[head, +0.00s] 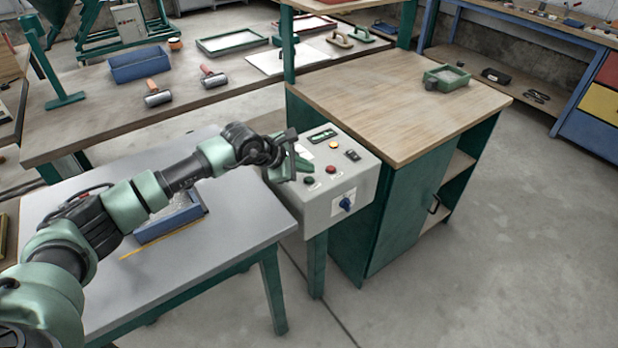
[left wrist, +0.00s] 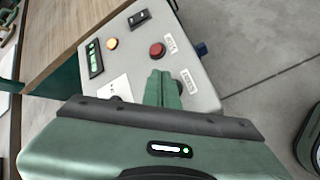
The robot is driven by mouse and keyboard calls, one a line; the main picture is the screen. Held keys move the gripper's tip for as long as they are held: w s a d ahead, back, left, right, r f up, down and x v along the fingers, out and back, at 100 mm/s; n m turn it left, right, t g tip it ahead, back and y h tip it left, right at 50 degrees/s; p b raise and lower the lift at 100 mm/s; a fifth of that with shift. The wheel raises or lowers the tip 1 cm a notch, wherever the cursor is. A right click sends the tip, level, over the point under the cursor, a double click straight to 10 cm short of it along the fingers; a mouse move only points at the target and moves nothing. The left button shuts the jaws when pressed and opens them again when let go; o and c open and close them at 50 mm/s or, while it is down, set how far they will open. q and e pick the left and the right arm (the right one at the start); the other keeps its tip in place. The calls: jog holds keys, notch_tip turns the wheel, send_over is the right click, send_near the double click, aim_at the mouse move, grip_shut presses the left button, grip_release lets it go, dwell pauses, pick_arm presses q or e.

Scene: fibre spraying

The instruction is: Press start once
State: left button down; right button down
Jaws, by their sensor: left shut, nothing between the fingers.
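The control box (head: 325,205) is a light grey panel on a green leg. Its top has a green button (head: 309,180), a red button (head: 331,169), a yellow lamp (head: 334,144), a black switch (head: 352,154) and a green display (head: 322,135). My left gripper (head: 290,167) is shut and empty over the panel's left part, close to the green button. In the left wrist view, its green fingers (left wrist: 163,88) point at the panel beside a white label (left wrist: 188,82), below the red button (left wrist: 157,50). The green button is hidden there. Contact cannot be told.
A blue knob (head: 346,204) is on the box's front. A wood-topped cabinet (head: 400,105) stands right behind the box. A grey table (head: 105,285) with a blue tray (head: 172,226) lies under my left arm. The floor on the right is clear.

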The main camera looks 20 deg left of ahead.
aim_at(307, 180)
pick_arm(q)
jog(key=shift+r+p, duration=0.95)
jog(key=shift+r, duration=1.35)
jog(key=shift+d, duration=0.1)
